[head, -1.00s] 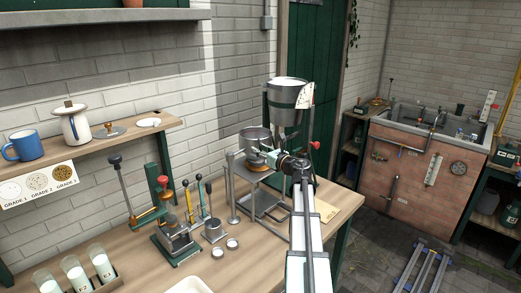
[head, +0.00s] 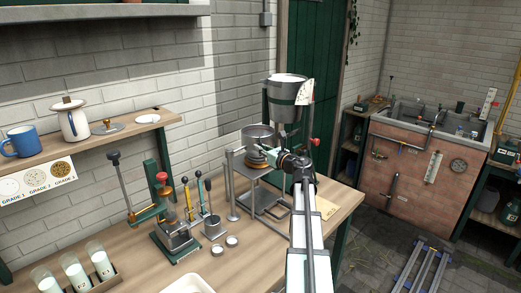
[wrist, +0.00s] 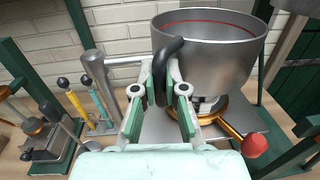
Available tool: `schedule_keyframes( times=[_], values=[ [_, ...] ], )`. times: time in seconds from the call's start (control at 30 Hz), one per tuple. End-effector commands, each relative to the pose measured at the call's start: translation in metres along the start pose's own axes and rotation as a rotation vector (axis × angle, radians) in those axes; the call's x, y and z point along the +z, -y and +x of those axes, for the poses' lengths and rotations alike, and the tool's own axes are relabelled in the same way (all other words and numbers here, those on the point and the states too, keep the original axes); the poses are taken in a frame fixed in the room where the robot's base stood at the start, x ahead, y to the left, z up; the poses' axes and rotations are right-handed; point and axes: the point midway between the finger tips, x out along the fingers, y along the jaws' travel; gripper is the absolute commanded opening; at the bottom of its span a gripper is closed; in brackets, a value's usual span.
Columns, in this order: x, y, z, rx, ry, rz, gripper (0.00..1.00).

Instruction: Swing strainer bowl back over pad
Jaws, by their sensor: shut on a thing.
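The strainer bowl (wrist: 208,50) is a grey metal bowl with a red line inside its rim. It fills the upper middle of the wrist view and also shows in the head view (head: 259,135). A bar joins it to an upright metal post (wrist: 95,75) on its left. My gripper (wrist: 160,98) is shut on the bowl's black curved handle (wrist: 168,52). Below the bowl is a brass-coloured ring (wrist: 210,113) with a red-knobbed lever (wrist: 255,145). The bowl hides most of what lies under it, and I cannot make out the pad.
A larger milk-filled vessel (head: 287,100) stands on a frame behind the bowl. Several milk bottles (head: 75,275) stand at the front left. The bench (head: 130,265) is clear between them.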

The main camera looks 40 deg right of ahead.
Motion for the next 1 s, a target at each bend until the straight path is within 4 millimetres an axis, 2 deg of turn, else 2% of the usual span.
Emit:
schedule_keyframes(
  times=[0.03, 0.1, 0.43, 0.57, 0.67, 1.0],
  values=[
    [-0.001, -0.002, -0.001, 0.003, -0.002, -0.001, 0.14],
    [-0.001, -0.002, -0.001, 0.003, -0.002, -0.001, 0.37],
    [-0.001, -0.001, -0.002, 0.001, -0.002, -0.001, 0.37],
    [-0.001, -0.001, -0.010, 0.001, -0.002, -0.001, 0.37],
    [-0.001, -0.002, -0.024, -0.001, -0.001, -0.001, 0.37],
    [-0.001, -0.002, -0.087, -0.001, -0.002, -0.001, 0.37]
  ],
)
